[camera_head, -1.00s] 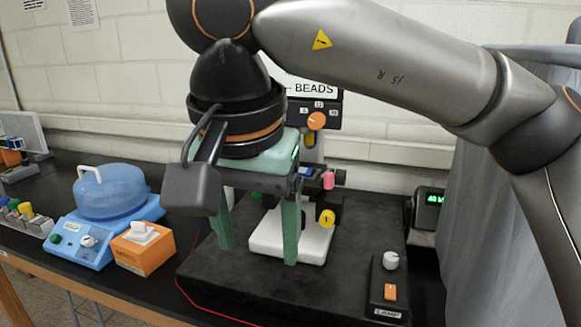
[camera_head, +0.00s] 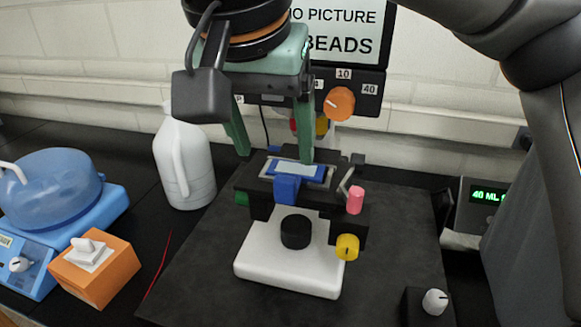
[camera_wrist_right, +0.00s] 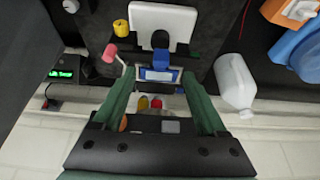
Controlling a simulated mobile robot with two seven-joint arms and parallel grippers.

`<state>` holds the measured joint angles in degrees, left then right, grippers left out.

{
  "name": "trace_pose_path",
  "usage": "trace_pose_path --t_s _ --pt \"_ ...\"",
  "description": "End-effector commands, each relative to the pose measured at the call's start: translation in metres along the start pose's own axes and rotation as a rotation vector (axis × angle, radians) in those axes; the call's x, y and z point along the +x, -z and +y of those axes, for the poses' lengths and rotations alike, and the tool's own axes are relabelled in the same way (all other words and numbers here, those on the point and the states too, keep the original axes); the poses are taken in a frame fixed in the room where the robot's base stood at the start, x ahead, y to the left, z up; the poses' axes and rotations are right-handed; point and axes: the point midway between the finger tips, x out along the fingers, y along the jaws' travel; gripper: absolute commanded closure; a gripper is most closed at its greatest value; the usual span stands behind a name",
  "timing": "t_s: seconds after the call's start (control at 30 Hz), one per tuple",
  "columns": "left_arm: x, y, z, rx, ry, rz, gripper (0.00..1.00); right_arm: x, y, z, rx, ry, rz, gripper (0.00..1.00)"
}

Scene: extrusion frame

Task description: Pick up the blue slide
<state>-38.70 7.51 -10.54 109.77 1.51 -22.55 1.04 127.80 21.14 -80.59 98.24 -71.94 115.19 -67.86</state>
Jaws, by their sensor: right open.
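The blue slide (camera_head: 281,166), blue with a pale middle, lies flat on the black stage (camera_head: 325,189) of the white-based microscope (camera_head: 290,262). It also shows in the right wrist view (camera_wrist_right: 143,74), between the fingertips. My right gripper (camera_head: 273,157) has green fingers, spread open and empty, pointing down from above. In the head view one fingertip ends by the far edge of the slide and the other beyond the stage's left side. I cannot tell whether either touches anything. My left gripper is not in view.
A white jug (camera_head: 186,165) stands left of the microscope. Pink (camera_head: 355,200) and yellow (camera_head: 347,247) knobs stick out on its right. Left are an orange switch box (camera_head: 97,273) and a blue device with a domed lid (camera_head: 48,187). A sign (camera_head: 350,35) stands behind.

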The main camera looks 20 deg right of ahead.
Motion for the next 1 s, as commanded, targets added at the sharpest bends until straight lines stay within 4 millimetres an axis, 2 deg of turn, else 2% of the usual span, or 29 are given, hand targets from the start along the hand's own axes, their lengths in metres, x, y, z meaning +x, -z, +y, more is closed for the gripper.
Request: trace_pose_path --t_s 0.03,0.2,0.53,0.8,1.0 --pt "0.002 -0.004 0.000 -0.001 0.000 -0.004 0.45 0.013 -0.001 0.000 -0.002 -0.003 -0.005 0.25" --pt "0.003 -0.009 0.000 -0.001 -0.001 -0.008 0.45 0.043 -0.001 0.000 -0.001 -0.001 -0.004 0.25" --pt "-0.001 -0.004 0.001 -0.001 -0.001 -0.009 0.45 0.071 0.003 -0.001 0.001 -0.002 -0.002 0.25" --pt "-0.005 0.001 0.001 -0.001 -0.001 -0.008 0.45 0.108 0.005 -0.004 0.000 -0.001 -0.003 0.25" --pt "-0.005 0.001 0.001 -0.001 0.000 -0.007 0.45 0.113 0.005 -0.004 0.000 0.001 -0.002 0.25"
